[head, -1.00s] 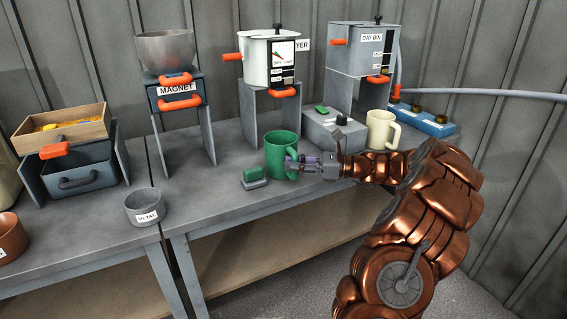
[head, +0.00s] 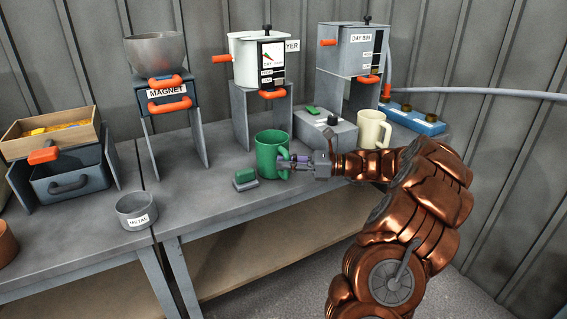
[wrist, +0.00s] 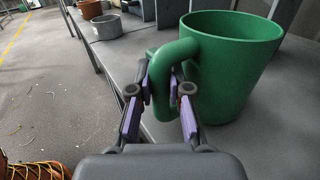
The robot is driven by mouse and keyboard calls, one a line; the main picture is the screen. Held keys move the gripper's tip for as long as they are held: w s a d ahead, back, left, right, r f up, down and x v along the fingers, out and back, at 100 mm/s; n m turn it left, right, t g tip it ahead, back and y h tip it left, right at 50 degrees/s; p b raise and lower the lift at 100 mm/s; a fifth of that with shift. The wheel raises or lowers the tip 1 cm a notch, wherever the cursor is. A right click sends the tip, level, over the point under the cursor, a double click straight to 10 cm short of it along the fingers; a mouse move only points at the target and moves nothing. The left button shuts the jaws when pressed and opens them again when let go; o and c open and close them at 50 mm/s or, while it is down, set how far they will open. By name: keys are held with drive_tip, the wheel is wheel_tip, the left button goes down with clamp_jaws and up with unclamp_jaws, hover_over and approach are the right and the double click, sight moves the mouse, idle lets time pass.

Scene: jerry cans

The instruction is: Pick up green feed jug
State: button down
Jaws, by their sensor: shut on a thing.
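The green feed jug (head: 271,155) stands upright at the front of the grey bench in the head view, its handle to the right. In the wrist view the jug (wrist: 236,70) fills the right half, with its handle toward my gripper. My gripper (head: 287,162) comes in from the right and is shut on the handle. In the wrist view my gripper (wrist: 162,92) has one finger on each side of the handle. I cannot tell whether the jug's base is clear of the bench.
A green-topped block (head: 245,179) sits just left of the jug. A grey control box (head: 322,132) and a cream jug (head: 374,131) stand behind and right. A metal cup (head: 137,210) stands at the left front. The dryer stand (head: 262,115) is behind the jug.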

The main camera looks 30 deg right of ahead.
sight(289, 154)
drive_tip(key=r+p, duration=0.1)
drive_tip(key=s+r, duration=0.1)
drive_tip(key=r, duration=0.1)
drive_tip(key=shift+d+r+p, duration=0.15)
drive_tip(key=shift+r+p, duration=0.15)
drive_tip(key=shift+p, duration=0.05)
drive_tip(key=s+d+p, duration=0.3)
drive_tip(key=s, duration=1.1)
drive_tip(key=shift+s+d+r, duration=0.25)
drive_tip(key=shift+s+r, duration=0.05)
drive_tip(key=shift+r, duration=0.15)
